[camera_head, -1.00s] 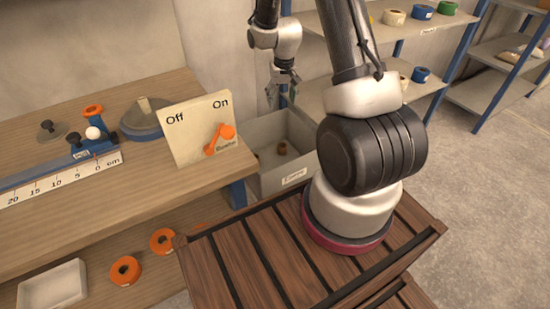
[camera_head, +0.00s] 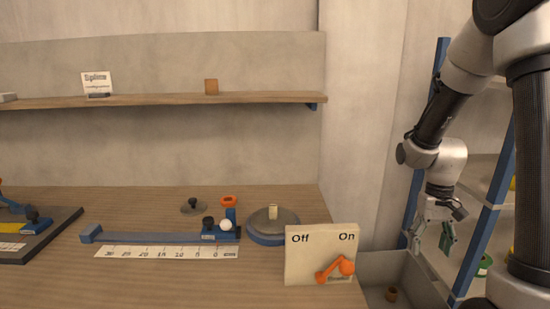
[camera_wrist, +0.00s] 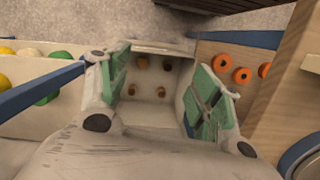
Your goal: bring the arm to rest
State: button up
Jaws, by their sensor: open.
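My gripper (camera_head: 432,238) hangs at the right in the head view, fingers down. Its jaws are open and nothing is between them. In the wrist view the green-padded fingers (camera_wrist: 160,92) stand wide apart, above a pale bin. My arm comes down from the upper right of the head view.
The pale bin (camera_head: 371,268) holds several small brown pieces (camera_wrist: 142,62). Left of it is a wooden bench (camera_head: 190,292) with an Off/On switch board (camera_head: 301,265), its orange lever near On, a round grey-blue device (camera_head: 266,238) and a ruler (camera_head: 165,252). A blue-posted shelf (camera_head: 487,232) stands right.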

jog(key=s+a+r+t, duration=0.2)
jog(key=s+r+t, duration=0.1)
jog(key=s+r, duration=0.4)
jog(key=s+a+r+n+t, duration=0.1)
jog(key=s+a+r+t, duration=0.1)
jog(key=s+r, duration=0.6)
notch_tip(320, 180, up, 5)
jog(key=shift+r+n+t, duration=0.1)
jog(key=shift+n+t, duration=0.2)
jog(key=shift+t, duration=0.3)
